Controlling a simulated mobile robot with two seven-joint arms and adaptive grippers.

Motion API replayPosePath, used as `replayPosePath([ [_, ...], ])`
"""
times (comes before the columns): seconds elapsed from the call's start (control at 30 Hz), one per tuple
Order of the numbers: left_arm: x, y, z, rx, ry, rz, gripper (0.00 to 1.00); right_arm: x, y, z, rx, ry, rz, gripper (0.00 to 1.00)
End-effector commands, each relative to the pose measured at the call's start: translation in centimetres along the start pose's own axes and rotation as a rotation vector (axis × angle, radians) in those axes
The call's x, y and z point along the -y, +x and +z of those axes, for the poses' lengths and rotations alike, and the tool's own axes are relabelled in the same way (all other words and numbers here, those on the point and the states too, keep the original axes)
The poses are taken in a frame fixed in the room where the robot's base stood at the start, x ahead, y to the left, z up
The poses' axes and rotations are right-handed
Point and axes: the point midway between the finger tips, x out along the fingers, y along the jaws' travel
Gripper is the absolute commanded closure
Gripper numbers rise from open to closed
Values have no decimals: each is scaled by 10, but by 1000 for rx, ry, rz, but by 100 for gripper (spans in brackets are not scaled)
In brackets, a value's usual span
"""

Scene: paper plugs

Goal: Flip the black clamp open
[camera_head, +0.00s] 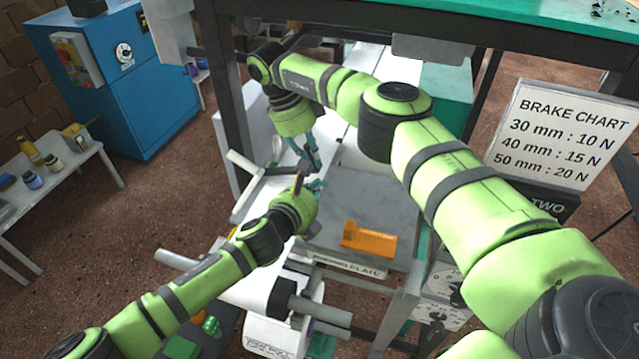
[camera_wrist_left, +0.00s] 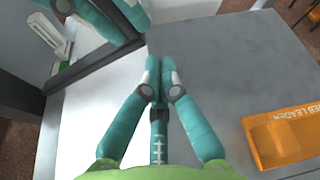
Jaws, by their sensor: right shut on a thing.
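The black clamp shows as a dark bar (camera_wrist_left: 95,66) across the white surface at the left of the left wrist view. In the head view the arms mostly hide it. My right gripper (camera_head: 316,166) points down over the work area, its teal fingers shut. In the left wrist view its fingers (camera_wrist_left: 118,18) are at the dark bar's upper end; the exact contact is hidden. My left gripper (camera_head: 318,186) is just below it in the head view. In the left wrist view the left fingers (camera_wrist_left: 160,68) are together, with nothing visible between them.
An orange block (camera_head: 369,239) lies on the grey forming plate (camera_head: 345,215), right of my left gripper; it also shows in the left wrist view (camera_wrist_left: 280,138). A dark post (camera_head: 228,90) stands left of the work area. A brake chart sign (camera_head: 562,135) stands right.

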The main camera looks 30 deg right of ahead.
Motion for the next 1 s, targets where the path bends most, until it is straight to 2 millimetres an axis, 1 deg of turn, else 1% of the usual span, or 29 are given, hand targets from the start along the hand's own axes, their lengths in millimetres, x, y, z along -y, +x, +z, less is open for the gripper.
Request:
replayPosePath([
  [0.1,0,10,0,1,0,0,100,0,0,0,0,0,1,100],
  [0.33,0,18,0,0,0,1,100,0,0,0,0,0,0,100],
  [0.67,0,18,1,1,0,0,100,0,0,0,0,0,0,100],
  [0.73,0,17,4,2,-6,-3,100,0,0,0,0,0,0,100],
  [0.9,0,12,19,3,-48,-19,100,0,0,0,0,0,0,100],
  [1.0,1,12,20,5,-55,-21,100,0,1,0,-1,1,0,100],
])
